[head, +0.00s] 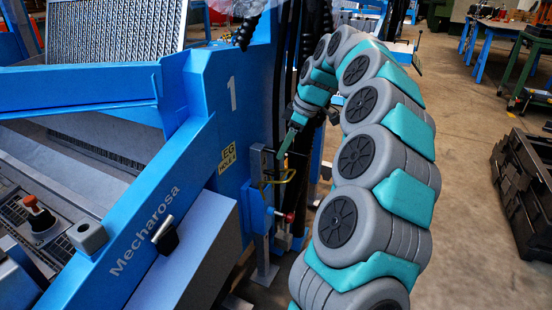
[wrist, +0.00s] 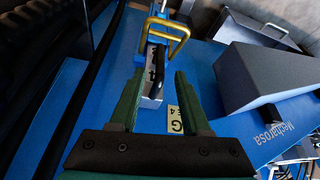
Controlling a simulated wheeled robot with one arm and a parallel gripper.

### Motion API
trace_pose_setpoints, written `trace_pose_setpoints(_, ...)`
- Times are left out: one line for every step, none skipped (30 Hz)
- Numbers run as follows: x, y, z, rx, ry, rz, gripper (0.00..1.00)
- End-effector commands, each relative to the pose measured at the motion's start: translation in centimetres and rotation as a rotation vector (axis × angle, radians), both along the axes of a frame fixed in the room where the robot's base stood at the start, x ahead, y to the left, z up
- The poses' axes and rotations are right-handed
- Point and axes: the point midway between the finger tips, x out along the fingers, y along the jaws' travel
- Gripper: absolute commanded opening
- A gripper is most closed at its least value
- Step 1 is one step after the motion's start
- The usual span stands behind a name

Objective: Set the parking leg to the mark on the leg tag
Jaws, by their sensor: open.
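The yellow leg tag (head: 228,158) is on the blue frame under a white 1. It reads "EG" and what looks like "HOLE 4"; its left part is cut off by an edge. The grey parking leg (head: 263,252) stands upright in a blue sleeve beside the frame. A yellow bent handle (head: 279,179) is at its upper part, also in the wrist view (wrist: 180,32). A red knob (head: 289,217) sits lower. My gripper (wrist: 159,74) is open and empty near the handle, fingers apart.
The blue Mecharosa frame (head: 150,215) stands close to the left of the leg. Black hoses (wrist: 62,100) run beside my gripper. A black crate (head: 525,190) lies on the floor at right, with clear floor between it and my arm.

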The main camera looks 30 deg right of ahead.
Motion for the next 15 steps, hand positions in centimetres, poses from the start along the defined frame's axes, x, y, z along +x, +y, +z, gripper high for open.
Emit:
trace_pose_setpoints(0.1,0.2,-0.6,0.0,0.0,0.001,0.47)
trace_pose_setpoints(0.3,0.4,-1.0,0.001,0.001,0.0,0.47)
trace_pose_setpoints(0.4,0.6,-1.7,0.001,0.003,0.001,0.47)
trace_pose_setpoints(0.5,0.8,-2.1,0.003,0.005,0.003,0.47)
trace_pose_setpoints(0.6,0.9,-2.6,0.003,0.005,0.003,0.47)
trace_pose_setpoints(0.8,1.1,-3.1,0.002,0.002,0.001,0.47)
trace_pose_setpoints(0.9,1.2,-3.5,0.002,0.001,0.001,0.47)
trace_pose_setpoints(1.0,1.3,-3.9,0.002,0.002,0.0,0.47)
trace_pose_setpoints(1.1,1.4,-4.3,0.002,0.002,0.0,0.47)
trace_pose_setpoints(1.2,1.5,-4.6,0.002,0.002,0.0,0.47)
trace_pose_setpoints(1.3,1.6,-4.8,0.002,0.001,0.0,0.47)
trace_pose_setpoints(1.3,1.6,-5.1,0.002,0.0,-0.001,0.47)
trace_pose_setpoints(1.4,1.7,-5.2,0.002,0.0,-0.001,0.47)
trace_pose_setpoints(1.4,1.7,-5.2,0.001,0.0,-0.001,0.47)
trace_pose_setpoints(1.4,1.7,-5.3,0.002,-0.001,-0.001,0.47)
